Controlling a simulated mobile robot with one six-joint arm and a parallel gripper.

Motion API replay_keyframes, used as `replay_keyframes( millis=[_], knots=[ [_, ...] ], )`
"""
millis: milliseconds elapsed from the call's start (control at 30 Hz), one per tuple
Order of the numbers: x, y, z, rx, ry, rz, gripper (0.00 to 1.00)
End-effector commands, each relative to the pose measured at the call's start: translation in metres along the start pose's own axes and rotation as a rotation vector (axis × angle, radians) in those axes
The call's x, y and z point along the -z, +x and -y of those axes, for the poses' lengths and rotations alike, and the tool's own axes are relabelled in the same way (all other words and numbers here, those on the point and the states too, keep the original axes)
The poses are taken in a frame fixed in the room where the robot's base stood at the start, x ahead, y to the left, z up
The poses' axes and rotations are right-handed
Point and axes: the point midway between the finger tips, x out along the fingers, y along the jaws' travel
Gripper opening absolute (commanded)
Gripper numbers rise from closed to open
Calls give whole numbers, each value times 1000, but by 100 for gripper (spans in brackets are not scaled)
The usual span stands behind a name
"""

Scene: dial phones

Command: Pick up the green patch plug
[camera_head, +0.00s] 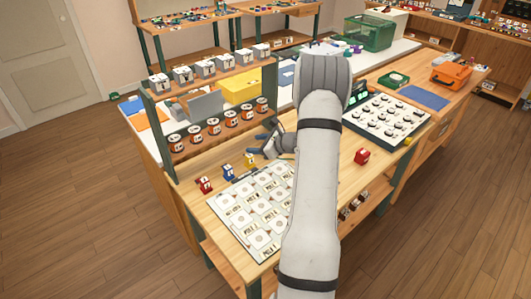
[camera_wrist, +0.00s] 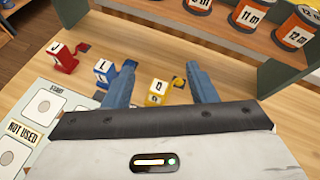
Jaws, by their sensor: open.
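I cannot make out a green patch plug in either view; my arm hides part of the bench in the head view. A red plug (camera_head: 205,184), a blue plug (camera_head: 228,172) and a yellow plug (camera_head: 250,160) stand in a row behind the white board (camera_head: 230,205). The wrist view shows the red plug (camera_wrist: 62,58), the blue plug (camera_wrist: 103,71) and the yellow plug (camera_wrist: 158,91). My gripper (camera_head: 264,142) is open above the bench near the yellow plug. In the wrist view the yellow plug appears between the open fingers (camera_wrist: 160,75), not gripped.
A wooden shelf (camera_head: 222,135) with orange-and-white spools stands behind the plugs, close to my gripper. A panel of round dials (camera_head: 385,118) lies right of my arm.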

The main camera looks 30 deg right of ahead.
Motion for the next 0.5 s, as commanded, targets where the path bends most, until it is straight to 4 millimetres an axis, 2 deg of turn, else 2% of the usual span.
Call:
replay_keyframes(
  millis=[33, 100, 200, 333, 500],
  knots=[
    [32, 1, 17, 62, 90, 1, 52],
    [62, 0, 35, 135, 182, 7, 52],
    [92, -4, 52, 209, 274, 15, 52],
    [112, -6, 63, 259, 332, 20, 52],
    [115, 8, 69, 269, 345, 22, 52]
  ],
)
